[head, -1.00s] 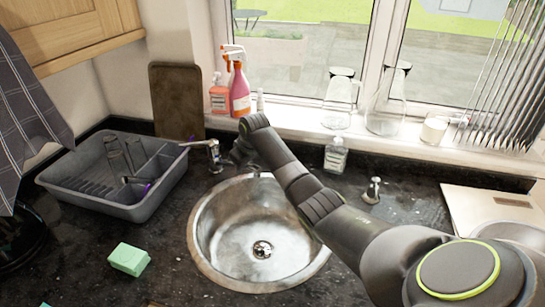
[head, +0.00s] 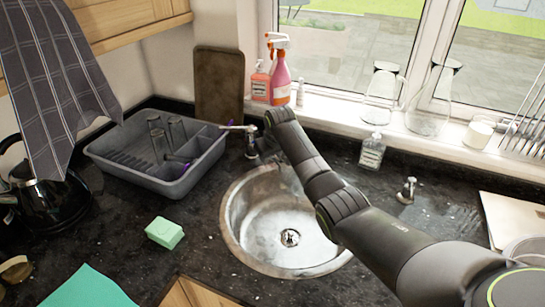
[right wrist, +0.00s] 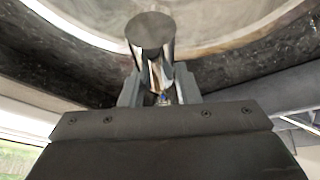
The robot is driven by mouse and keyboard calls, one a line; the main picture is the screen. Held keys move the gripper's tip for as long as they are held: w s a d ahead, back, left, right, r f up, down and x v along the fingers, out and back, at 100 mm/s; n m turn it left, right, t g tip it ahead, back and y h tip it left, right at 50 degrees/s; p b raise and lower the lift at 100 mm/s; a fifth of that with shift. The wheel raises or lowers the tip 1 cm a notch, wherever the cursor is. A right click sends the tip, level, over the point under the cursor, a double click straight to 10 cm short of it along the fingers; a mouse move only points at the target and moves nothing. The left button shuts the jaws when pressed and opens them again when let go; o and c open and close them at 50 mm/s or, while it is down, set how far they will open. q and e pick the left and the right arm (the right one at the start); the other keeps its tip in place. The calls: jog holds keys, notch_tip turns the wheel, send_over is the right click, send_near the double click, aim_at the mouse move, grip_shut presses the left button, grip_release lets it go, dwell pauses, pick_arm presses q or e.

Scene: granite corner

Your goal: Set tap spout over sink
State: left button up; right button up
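The chrome tap (head: 251,140) stands behind the round steel sink (head: 232,215), near its back left rim. In the head view its thin upper arm points left, towards the dish rack, not over the bowl. My right gripper (head: 262,148) is at the tap, partly hidden by my own wrist. In the right wrist view the fingers of my right gripper (right wrist: 160,90) stand apart on either side of a chrome cylinder (right wrist: 153,45). I cannot tell whether they press on it. My left gripper is not in view.
A grey dish rack (head: 150,175) with glasses stands left of the tap. A green sponge (head: 165,233) lies left of the sink. A soap bottle (head: 372,152) and a small chrome fitting (head: 407,190) stand behind and right. Spray bottles (head: 281,80) are on the sill.

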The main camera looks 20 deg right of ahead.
jog(key=shift+o, duration=1.2)
jog(key=b+v, duration=0.2)
jog(key=v, duration=1.5)
jog(key=shift+r, duration=0.2)
jog(key=shift+s, duration=0.1)
